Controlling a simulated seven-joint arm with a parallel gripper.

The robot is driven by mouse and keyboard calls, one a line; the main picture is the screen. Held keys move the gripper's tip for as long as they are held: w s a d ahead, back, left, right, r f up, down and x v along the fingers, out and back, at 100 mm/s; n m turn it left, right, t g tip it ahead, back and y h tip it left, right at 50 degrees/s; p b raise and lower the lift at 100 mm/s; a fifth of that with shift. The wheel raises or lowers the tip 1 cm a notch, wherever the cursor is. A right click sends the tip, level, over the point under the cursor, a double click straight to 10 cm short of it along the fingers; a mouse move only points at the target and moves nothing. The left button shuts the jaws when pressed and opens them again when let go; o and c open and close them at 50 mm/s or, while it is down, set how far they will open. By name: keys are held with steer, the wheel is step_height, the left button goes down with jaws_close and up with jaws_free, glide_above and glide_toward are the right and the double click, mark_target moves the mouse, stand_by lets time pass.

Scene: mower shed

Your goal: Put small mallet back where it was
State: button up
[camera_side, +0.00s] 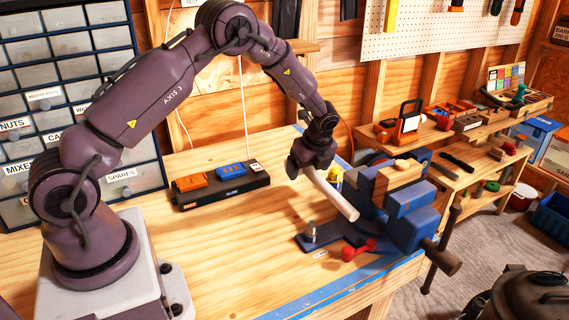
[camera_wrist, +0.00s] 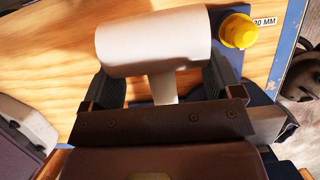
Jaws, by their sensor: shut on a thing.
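The small mallet (camera_wrist: 150,42) is in my gripper (camera_side: 310,168). In the wrist view its pale cylindrical head lies across the picture just beyond the fingers, and its narrow neck (camera_wrist: 164,88) runs down between them. In the side view a pale cylindrical part of the mallet (camera_side: 335,195) slants down to the right from my gripper, above the bench. The rest of the handle is hidden in the wrist view.
A blue vise (camera_side: 405,205) stands close to the mallet's right. Below are a blue plate with a metal post (camera_side: 310,233) and a red knob (camera_side: 357,250). A yellow knob (camera_wrist: 238,31) sits by a "20 MM" label. A black tray (camera_side: 220,188) lies left; bench left-front is clear.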

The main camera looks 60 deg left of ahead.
steer(key=shift+w+r, duration=0.3)
steer(key=shift+w, duration=0.25)
steer(key=shift+s+f, duration=0.1)
steer(key=shift+f, duration=3.2)
steer(key=shift+f, duration=0.4)
steer(key=o, duration=1.1)
steer(key=v, duration=1.3)
